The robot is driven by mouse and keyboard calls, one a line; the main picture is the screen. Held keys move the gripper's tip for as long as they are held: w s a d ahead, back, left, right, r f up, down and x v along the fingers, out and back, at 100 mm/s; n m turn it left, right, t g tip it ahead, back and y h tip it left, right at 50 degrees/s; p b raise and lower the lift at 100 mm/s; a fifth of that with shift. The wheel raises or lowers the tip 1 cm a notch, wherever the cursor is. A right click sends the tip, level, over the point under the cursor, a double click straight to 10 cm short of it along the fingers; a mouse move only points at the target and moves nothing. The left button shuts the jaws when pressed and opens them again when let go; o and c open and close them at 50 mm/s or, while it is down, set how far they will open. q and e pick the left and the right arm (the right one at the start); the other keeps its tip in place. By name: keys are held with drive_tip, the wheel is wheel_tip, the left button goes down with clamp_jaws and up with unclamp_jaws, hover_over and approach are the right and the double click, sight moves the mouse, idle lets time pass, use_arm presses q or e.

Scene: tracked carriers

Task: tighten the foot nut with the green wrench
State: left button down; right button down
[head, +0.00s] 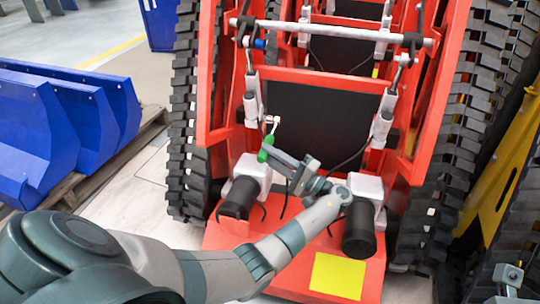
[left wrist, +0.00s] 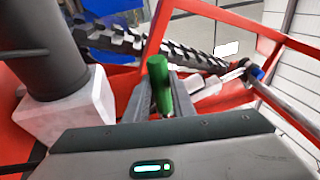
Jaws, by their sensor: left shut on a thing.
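My left gripper (head: 272,154) is shut on the green wrench (head: 265,150), holding it by its green handle. A small pale metal end (head: 271,122) shows just above the handle, close beside the lower part of the left white strut (head: 252,100); I cannot tell whether it touches anything. In the left wrist view the green handle of the wrench (left wrist: 158,84) stands between the two fingers. The foot nut cannot be made out clearly. A grey part that looks like my right gripper (head: 509,276) shows at the lower right edge; its fingers are not clear.
The red carrier frame (head: 222,232) stands between black tracks (head: 188,120), with dark cylinders (head: 359,230) on white blocks near my arm. A yellow patch (head: 337,276) marks its front. Blue parts (head: 60,130) lie on a pallet at left. Pale floor (head: 130,195) is clear.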

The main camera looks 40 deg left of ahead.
use_arm(q)
drive_tip(key=shift+s+a, duration=0.15)
drive_tip(key=shift+a, duration=0.25)
idle(0.3)
idle(0.5)
drive_tip(key=c, duration=2.1)
unclamp_jaws()
drive_tip(key=shift+r, duration=0.1)
clamp_jaws()
